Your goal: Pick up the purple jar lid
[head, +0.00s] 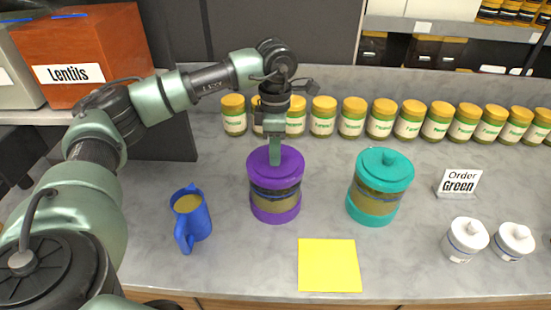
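A purple jar (275,206) stands upright on the grey counter, left of the yellow square, with greenish contents and a dark band round its middle. Its purple lid (258,165) sits on top of the jar. My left gripper (276,160) points straight down over the middle of the lid, its fingers at the lid's top. The fingers hide the middle of the lid, where a knob could be. I cannot tell whether the fingers are closed on anything. My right gripper is not in the view.
A teal jar (380,190) with a knobbed lid stands to the right. A blue jug (191,216) stands at the left. A yellow square (329,265) lies in front. A row of small jars (381,119) lines the back. White pots (465,239) and an order sign (459,183) are at the right.

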